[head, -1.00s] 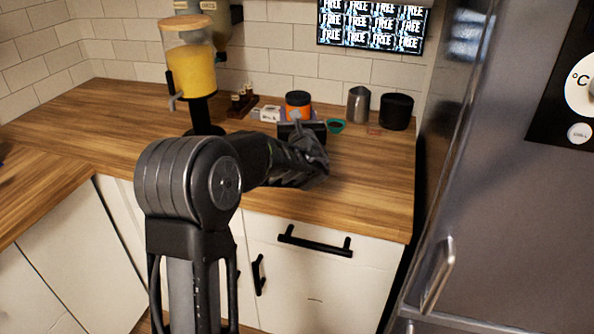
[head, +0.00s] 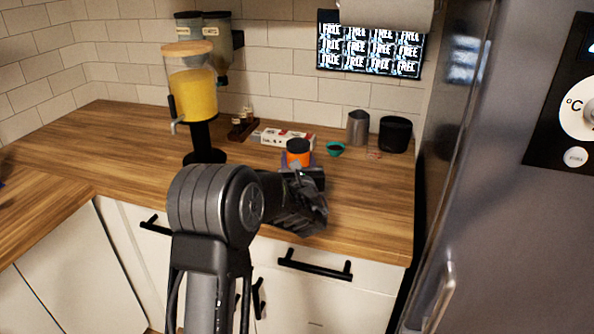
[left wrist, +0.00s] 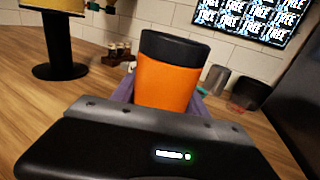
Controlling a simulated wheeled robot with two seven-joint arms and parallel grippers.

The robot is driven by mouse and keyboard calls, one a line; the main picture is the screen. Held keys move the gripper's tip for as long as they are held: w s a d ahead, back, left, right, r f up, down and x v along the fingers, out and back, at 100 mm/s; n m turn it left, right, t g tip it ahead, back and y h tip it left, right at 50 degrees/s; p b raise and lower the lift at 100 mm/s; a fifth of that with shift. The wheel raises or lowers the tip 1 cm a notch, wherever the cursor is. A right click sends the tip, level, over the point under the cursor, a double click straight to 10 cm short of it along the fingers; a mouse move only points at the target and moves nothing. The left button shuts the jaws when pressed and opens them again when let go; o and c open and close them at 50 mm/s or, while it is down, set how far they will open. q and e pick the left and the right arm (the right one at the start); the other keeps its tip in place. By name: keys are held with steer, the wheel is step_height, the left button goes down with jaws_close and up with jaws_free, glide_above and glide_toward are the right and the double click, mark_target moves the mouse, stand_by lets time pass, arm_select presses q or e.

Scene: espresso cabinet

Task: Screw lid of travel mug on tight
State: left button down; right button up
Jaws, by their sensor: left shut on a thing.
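The travel mug is orange with a black top (head: 298,146), and stands upright near the middle of the counter in the head view. In the left wrist view the orange mug body (left wrist: 168,88) is large, with the black lid (left wrist: 174,48) sitting on top. I see no clear gap between lid and body. My left gripper (head: 299,163) is shut on the mug's body, its purple-grey fingers (left wrist: 203,103) on both sides. The mug's lower part is hidden by the gripper, so I cannot tell whether it touches the counter. My right gripper is not in view.
A juice dispenser (head: 192,85) stands left on the wooden counter (head: 130,150). Behind the mug are a white box (head: 285,137), a small teal cup (head: 335,149), a metal pitcher (head: 358,128) and a black container (head: 395,134). A steel fridge (head: 490,200) bounds the right. The counter's left part is clear.

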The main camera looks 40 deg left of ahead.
arm_select(q)
step_height(320, 180, down, 4)
steer(key=shift+r, duration=0.25)
steer(key=shift+f, duration=0.15)
steer(key=c, duration=0.6)
jaws_free()
steer(key=b+v, duration=0.1)
steer(key=v, duration=1.1)
steer(key=shift+b, duration=0.35)
